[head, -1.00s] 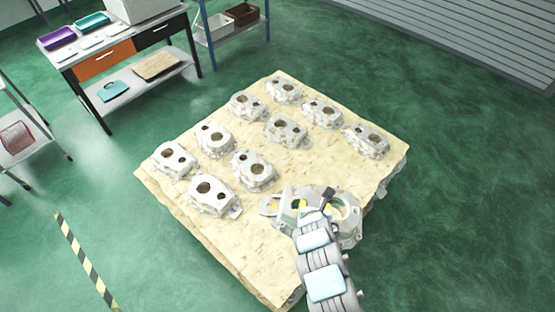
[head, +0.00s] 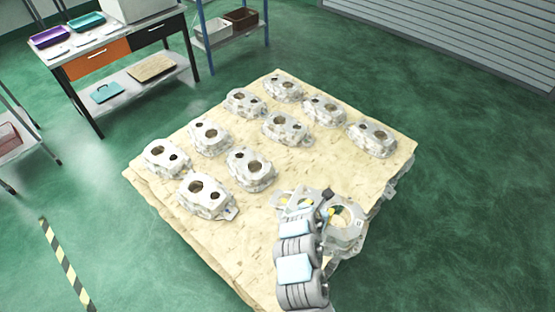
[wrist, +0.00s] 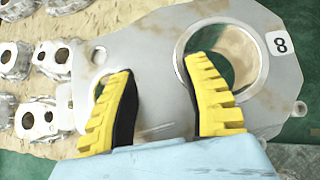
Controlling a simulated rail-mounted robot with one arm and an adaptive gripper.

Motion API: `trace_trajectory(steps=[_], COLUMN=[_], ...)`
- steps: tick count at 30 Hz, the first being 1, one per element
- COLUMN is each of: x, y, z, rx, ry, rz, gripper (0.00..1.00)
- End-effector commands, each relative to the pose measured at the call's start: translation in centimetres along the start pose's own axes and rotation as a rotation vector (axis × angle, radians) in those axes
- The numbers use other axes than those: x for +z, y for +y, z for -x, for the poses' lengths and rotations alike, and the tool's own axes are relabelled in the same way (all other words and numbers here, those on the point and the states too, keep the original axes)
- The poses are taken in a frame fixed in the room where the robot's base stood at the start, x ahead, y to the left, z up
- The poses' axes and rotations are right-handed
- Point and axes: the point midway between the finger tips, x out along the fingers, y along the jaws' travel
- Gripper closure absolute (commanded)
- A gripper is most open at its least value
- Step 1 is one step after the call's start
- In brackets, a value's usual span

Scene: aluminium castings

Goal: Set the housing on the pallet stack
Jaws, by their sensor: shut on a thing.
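My gripper (wrist: 165,105) has its yellow ribbed fingers closed on a grey cast housing (wrist: 157,50) with a large round bore, a smaller hole and a tag reading 8. In the head view the held housing (head: 345,234) is at the front right part of the pallet stack (head: 290,190), partly covered by my arm. I cannot tell whether it touches the stack's top or hangs just above it. The stack is topped by a pale, rough sheet. Several similar housings (head: 251,168) stand upright in rows on it.
The nearest standing housing (head: 205,195) is left of the held one. A workbench (head: 110,45) with trays and drawers stands at the back left, beside a blue-framed shelf (head: 230,30). A striped floor line (head: 66,262) runs at the left. Green floor right of the stack is clear.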

Motion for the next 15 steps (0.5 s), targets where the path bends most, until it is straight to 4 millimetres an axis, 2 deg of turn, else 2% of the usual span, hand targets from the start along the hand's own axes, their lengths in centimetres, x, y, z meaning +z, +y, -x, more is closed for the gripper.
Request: trace_trajectory(steps=[1,15], x=[-0.9,-7.2], y=[0.4,2.2], z=[-1.1,-6.9], rx=[-0.006,-0.104], ry=[-0.006,0.0], rz=[-0.007,-0.089], gripper=[0.91,0.91])
